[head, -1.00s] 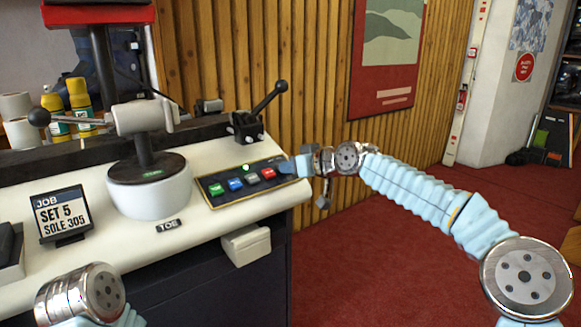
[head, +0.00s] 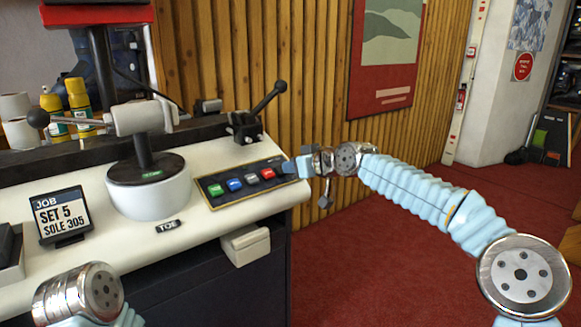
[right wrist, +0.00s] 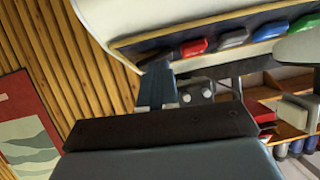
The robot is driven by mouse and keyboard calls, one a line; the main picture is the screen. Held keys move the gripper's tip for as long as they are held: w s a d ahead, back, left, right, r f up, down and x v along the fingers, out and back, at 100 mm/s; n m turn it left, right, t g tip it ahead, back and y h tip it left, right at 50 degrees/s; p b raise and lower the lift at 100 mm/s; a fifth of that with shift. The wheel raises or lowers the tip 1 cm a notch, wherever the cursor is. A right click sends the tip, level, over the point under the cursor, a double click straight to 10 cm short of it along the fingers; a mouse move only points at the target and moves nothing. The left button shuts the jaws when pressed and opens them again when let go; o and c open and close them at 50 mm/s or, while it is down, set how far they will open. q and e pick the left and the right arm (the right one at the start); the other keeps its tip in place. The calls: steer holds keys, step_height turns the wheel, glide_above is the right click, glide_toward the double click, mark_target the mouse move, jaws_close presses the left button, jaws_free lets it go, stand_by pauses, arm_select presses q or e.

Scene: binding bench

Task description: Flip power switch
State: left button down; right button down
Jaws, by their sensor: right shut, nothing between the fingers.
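The dark control panel (head: 258,167) lies on the cream bench top, with green, blue, pale grey and red buttons in a row. It also shows at the top of the right wrist view (right wrist: 140,46). My right gripper (head: 289,166) is shut and empty, its blue fingertips at the panel's right end, beyond the red button (head: 268,173). In the right wrist view the fingers (right wrist: 157,88) point at the panel's end. I cannot make out the power switch; the fingers cover that end. I cannot tell whether they touch it. My left gripper is outside the view.
A black lever (head: 268,98) stands behind the panel. A white press base (head: 150,195) with a handle is left of it, and a job sign (head: 60,214) stands farther left. A small cream box (head: 246,245) juts from the bench front. Red floor is clear at right.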

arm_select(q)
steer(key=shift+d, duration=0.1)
